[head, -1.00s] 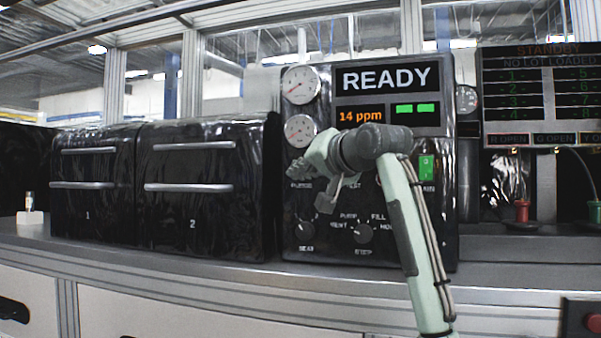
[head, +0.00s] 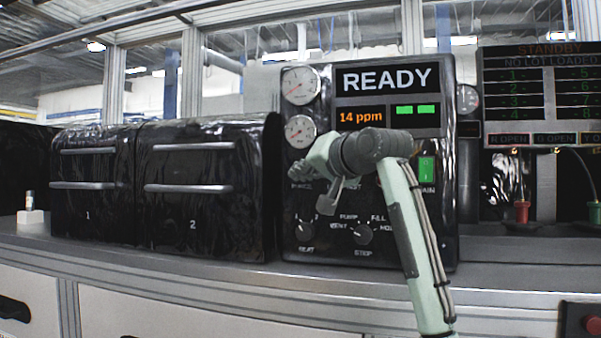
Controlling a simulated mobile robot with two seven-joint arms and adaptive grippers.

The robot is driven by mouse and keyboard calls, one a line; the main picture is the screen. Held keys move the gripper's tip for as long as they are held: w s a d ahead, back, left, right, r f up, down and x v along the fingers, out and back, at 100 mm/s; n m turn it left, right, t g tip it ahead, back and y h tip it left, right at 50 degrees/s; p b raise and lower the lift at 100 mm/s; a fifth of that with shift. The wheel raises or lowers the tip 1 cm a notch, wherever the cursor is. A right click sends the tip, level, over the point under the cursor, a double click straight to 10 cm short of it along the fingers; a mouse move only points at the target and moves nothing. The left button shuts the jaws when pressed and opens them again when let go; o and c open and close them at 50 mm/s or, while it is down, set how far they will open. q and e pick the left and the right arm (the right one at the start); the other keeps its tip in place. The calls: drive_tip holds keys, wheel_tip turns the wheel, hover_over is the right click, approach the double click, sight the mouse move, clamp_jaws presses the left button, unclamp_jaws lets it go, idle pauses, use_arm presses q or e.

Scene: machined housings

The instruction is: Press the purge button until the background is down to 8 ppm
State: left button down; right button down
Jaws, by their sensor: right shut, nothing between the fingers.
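A black control panel (head: 290,236) stands on the bench in the head view. Its screen (head: 387,78) reads READY, and an orange readout (head: 360,117) reads 14 ppm with two green bars beside it. The label for the purge button (head: 301,186) shows at the panel's left side, partly covered. The button itself is hidden behind my right gripper (head: 303,173). That gripper is shut and empty, its tips in front of the panel just above the label. I cannot tell whether it touches the button. My left gripper is not in view.
Two gauges (head: 300,85) sit above my gripper. Knobs (head: 362,234) are below, and a green switch (head: 426,168) is at the right. Two black chambers (head: 200,215) stand to the left. A STANDBY board (head: 540,95) is at right. The bench's front strip is clear.

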drive_tip(key=shift+w+d+p, duration=0.1)
drive_tip(key=shift+w+p, duration=0.3)
idle(0.4)
drive_tip(key=shift+s, duration=0.1)
drive_tip(key=shift+s+a, duration=0.25)
drive_tip(key=shift+s, duration=0.45)
drive_tip(key=shift+s, duration=0.15)
drive_tip(key=s, duration=0.1)
drive_tip(key=s+a, duration=0.1)
drive_tip(key=s, duration=0.2)
drive_tip(key=shift+s+a+b, duration=0.25)
drive_tip(key=shift+a+b, duration=0.05)
drive_tip(key=shift+b, duration=0.1)
idle(0.4)
